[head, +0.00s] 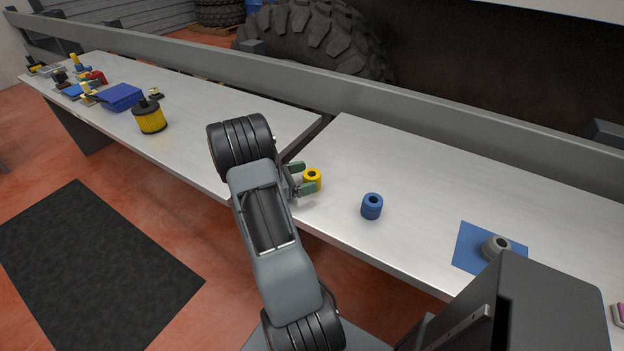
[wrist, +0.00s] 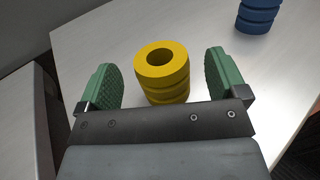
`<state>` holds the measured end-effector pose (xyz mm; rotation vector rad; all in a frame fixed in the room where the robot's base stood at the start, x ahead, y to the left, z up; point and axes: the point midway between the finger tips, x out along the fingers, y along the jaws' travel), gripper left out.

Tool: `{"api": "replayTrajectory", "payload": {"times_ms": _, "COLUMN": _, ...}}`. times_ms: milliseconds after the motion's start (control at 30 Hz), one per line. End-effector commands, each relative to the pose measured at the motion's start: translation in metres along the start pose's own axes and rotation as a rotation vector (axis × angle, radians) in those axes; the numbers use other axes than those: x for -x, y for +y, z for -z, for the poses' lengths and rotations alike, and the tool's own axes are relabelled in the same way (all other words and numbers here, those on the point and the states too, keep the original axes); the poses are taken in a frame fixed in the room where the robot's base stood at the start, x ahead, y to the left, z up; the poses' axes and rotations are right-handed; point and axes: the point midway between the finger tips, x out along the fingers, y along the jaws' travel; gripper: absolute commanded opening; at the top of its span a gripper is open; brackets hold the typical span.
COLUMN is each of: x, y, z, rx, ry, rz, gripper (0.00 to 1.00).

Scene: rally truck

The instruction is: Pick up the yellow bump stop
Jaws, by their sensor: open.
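The yellow bump stop (head: 312,175) is a short ribbed cylinder with a hole in its top. It stands upright on the metal bench, near the gap between two bench tops. In the wrist view the yellow bump stop (wrist: 163,74) sits between the two green finger pads, with space on each side. My gripper (head: 304,177) is open around it in the head view, and the open gripper (wrist: 165,82) also shows in the wrist view. The lower part of the bump stop is partly hidden behind the gripper's dark bar in the wrist view.
A blue bump stop (head: 371,207) stands to the right on the same bench. Further right a grey bump stop (head: 492,249) rests on a blue mat (head: 470,247). A yellow-and-black filter (head: 150,117) stands on the left bench. A grey rail (head: 420,105) runs behind the benches.

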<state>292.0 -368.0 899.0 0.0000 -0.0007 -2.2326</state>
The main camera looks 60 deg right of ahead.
Motion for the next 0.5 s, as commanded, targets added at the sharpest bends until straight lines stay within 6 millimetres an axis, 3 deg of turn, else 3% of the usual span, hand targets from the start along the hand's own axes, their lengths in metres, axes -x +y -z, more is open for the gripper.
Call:
{"api": "replayTrajectory", "payload": {"times_ms": 200, "x": -0.023, "y": -0.001, "z": 0.0, "rx": 0.001, "ry": 0.0, "rz": 0.002, "gripper": 0.91}}
{"api": "replayTrajectory", "payload": {"times_ms": 500, "x": -0.026, "y": -0.001, "z": 0.0, "rx": 0.001, "ry": 0.0, "rz": -0.001, "gripper": 0.91}}
